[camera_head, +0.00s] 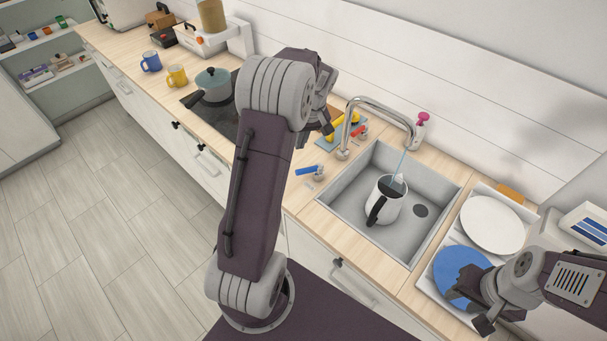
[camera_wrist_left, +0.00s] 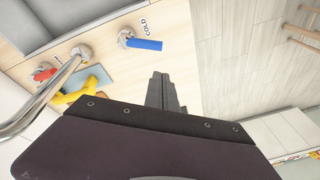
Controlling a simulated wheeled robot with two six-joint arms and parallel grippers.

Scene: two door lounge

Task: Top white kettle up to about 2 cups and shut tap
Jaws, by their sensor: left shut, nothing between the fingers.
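The white kettle (camera_head: 390,207) stands in the sink (camera_head: 345,212) with its dark handle toward me; its water level is not clear. A thin bluish stream of water (camera_head: 403,163) runs from the tap spout (camera_head: 385,107) into its top. The blue cold lever (camera_head: 307,170) is on the counter left of the sink; in the left wrist view the blue lever (camera_wrist_left: 145,44) is beside the word COLD. My left gripper (camera_wrist_left: 162,78) is shut and empty, near the blue lever but apart from it. My right gripper (camera_head: 468,311) is open and empty by the blue plate.
A white plate (camera_head: 491,225) and a blue plate (camera_head: 459,273) lie right of the sink. A pot (camera_head: 213,84) stands on the hob at left.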

